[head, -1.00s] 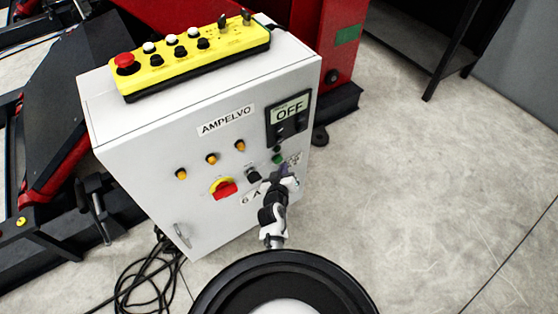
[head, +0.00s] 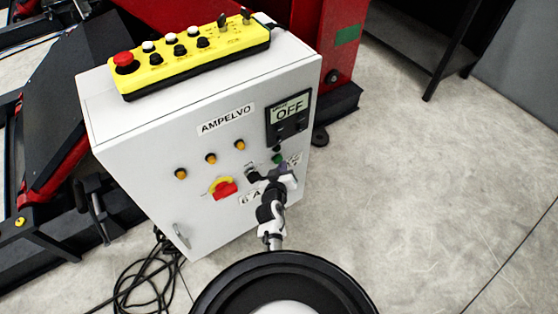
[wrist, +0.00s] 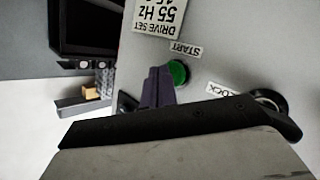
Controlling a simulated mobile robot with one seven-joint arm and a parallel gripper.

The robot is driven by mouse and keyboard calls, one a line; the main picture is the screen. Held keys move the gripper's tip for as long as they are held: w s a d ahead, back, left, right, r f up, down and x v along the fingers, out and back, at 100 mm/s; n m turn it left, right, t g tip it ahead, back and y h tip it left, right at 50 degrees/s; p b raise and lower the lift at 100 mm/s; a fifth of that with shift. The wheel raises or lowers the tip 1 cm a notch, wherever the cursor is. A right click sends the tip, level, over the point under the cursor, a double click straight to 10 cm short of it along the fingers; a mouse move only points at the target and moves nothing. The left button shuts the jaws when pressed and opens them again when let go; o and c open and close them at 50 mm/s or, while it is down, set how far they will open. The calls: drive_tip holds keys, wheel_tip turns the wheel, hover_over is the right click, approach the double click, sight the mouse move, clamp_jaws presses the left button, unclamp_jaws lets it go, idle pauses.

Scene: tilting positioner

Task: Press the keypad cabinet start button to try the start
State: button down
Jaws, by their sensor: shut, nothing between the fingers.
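The cabinet (head: 150,150) is a pale box labelled AMPELVO, with a display (head: 290,117) reading OFF on its front. The green start button (wrist: 178,72) sits beside a START label (wrist: 187,49) in the wrist view. It shows small in the head view (head: 278,158), just above my gripper. My gripper (wrist: 158,76) is shut and empty, its dark purple fingers pointing at the panel just beside the green button. They overlap its edge in the picture; I cannot tell whether they touch it. In the head view my gripper (head: 284,172) is at the panel's lower right, its fingertips hard to make out.
A round lock switch (wrist: 268,102) is near the button. A red and yellow switch (head: 222,188) and several orange lamps are further left. A yellow control box (head: 190,55) with a red stop button lies on top. Cables (head: 145,280) lie at the lower left. Floor to the right is clear.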

drive_tip(key=shift+w+a, duration=0.25)
drive_tip(key=shift+w, duration=0.1)
idle(0.6)
drive_tip(key=shift+s, duration=0.1)
drive_tip(key=shift+s+d, duration=0.5)
drive_tip(key=shift+s, duration=0.1)
drive_tip(key=shift+s+d, duration=0.1)
drive_tip(key=s+d+p, duration=0.1)
drive_tip(key=s, duration=0.1)
drive_tip(key=s+d, duration=0.1)
drive_tip(key=s, duration=0.1)
drive_tip(key=shift+d+p, duration=0.35)
drive_tip(key=shift+d, duration=0.05)
idle(0.6)
